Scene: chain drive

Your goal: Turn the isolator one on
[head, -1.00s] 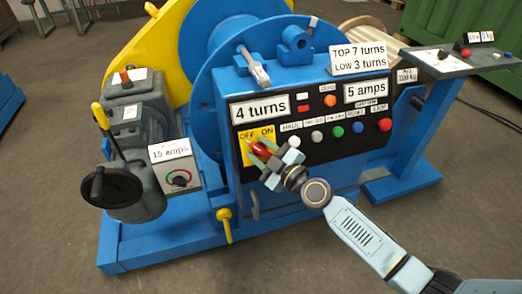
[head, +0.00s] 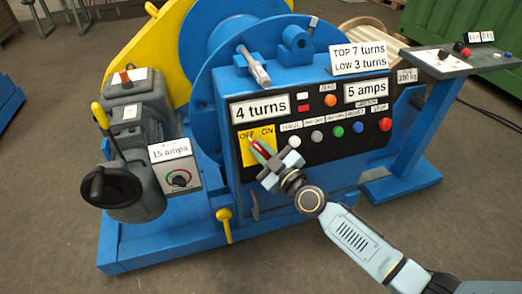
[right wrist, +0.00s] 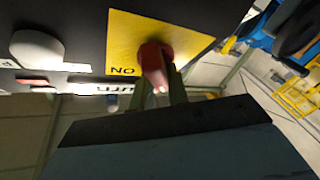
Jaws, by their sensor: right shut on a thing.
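The isolator is a red rotary handle (right wrist: 154,62) on a yellow plate (head: 249,150) marked OFF and ON, at the left end of the black control panel. In the head view the handle (head: 257,146) shows just past the fingertips, tilted with its upper end toward the OFF side. My right gripper (head: 265,155) is shut on the handle, with its fingers on either side of it. In the right wrist view the yellow plate (right wrist: 128,38) and the word ON show beside the handle; OFF is not seen there. My left gripper is not in view.
Right of the isolator are a white button (head: 295,142) and several coloured buttons, with a red one (head: 385,125) at the far end. A grey side stand (head: 462,60) carries small controls. A 15 amps dial box (head: 176,165) stands at the left. The floor in front is clear.

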